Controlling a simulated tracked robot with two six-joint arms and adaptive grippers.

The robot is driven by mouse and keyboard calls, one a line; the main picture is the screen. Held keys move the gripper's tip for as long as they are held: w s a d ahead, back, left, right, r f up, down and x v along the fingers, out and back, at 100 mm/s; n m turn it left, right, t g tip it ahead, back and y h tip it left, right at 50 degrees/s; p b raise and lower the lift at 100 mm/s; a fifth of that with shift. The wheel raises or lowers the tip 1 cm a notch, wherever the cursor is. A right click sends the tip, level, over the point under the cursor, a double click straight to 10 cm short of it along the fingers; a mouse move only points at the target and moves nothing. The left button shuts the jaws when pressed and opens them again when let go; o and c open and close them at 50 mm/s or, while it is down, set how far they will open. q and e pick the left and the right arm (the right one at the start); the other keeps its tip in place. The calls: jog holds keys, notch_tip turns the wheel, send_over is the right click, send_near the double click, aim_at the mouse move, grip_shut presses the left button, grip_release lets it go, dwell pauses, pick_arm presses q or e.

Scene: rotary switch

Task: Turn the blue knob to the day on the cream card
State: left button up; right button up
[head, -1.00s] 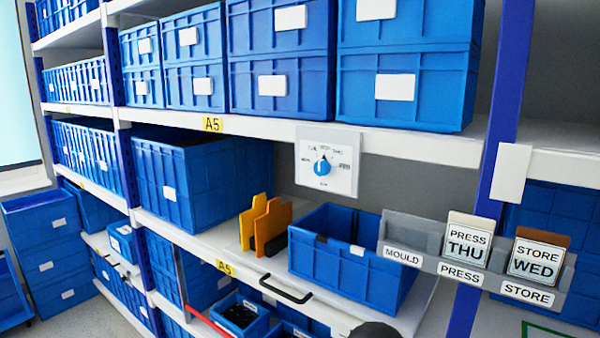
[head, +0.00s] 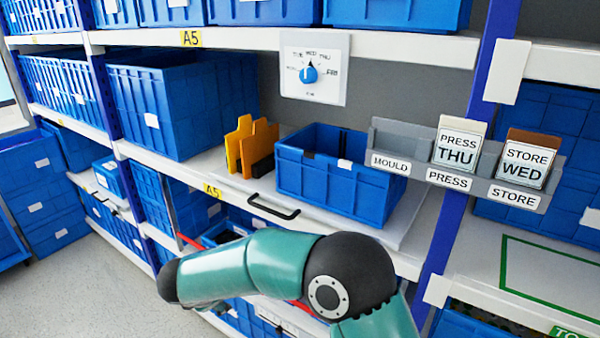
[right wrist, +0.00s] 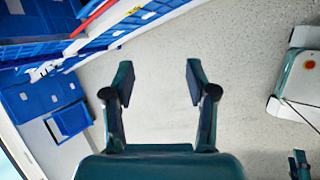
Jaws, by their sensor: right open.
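The blue knob (head: 309,75) sits in the middle of a white dial plate (head: 330,92) on the front of the upper shelf. Day names ring it; its mark seems to point up, near WED, but is small. A card with a cream edge (head: 457,148) reads PRESS THU and stands in the holder's PRESS slot. A card with a brown edge (head: 527,163) reads STORE WED and stands in the STORE slot. My right gripper (right wrist: 160,78) is open and empty over the floor in the right wrist view, away from the knob. My left gripper is not seen.
The grey card holder (head: 400,136) has an empty MOULD slot. An open blue bin (head: 330,185) and yellow-orange dividers (head: 245,148) stand on the shelf below the dial. A blue upright (head: 480,110) stands right of the dial. The space just before the dial is clear.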

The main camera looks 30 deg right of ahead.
aim_at(307, 77)
jog(key=w+d+r+t+h+b, duration=0.1)
jog(key=w+r+t+h, duration=0.1)
jog(key=r, duration=0.9)
jog(key=w+d+r+t+h, duration=0.1)
jog(key=r+t+h, duration=0.15)
jog(key=r, duration=0.85)
jog(key=s+d+r+m+g+h, duration=0.1)
jog(key=s+d+r+m+h, duration=0.2)
jog(key=r, duration=0.4)
jog(key=s+d+r+m+h+b, duration=0.1)
jog(key=s+r+h, duration=0.1)
jog(key=s+r, duration=0.45)
jog(key=s+d+r+m+g+h, duration=0.1)
jog(key=s+d+r+m+h, duration=0.15)
jog(key=r, duration=0.65)
pick_arm(q)
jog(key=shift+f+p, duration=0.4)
jog(key=shift+p, duration=0.55)
pick_arm(e)
jog(key=shift+n, duration=0.45)
jog(key=x, duration=1.6)
jog(key=shift+w+a+f, duration=0.1)
jog(key=shift+w+a, duration=0.1)
jog(key=shift+w, duration=0.2)
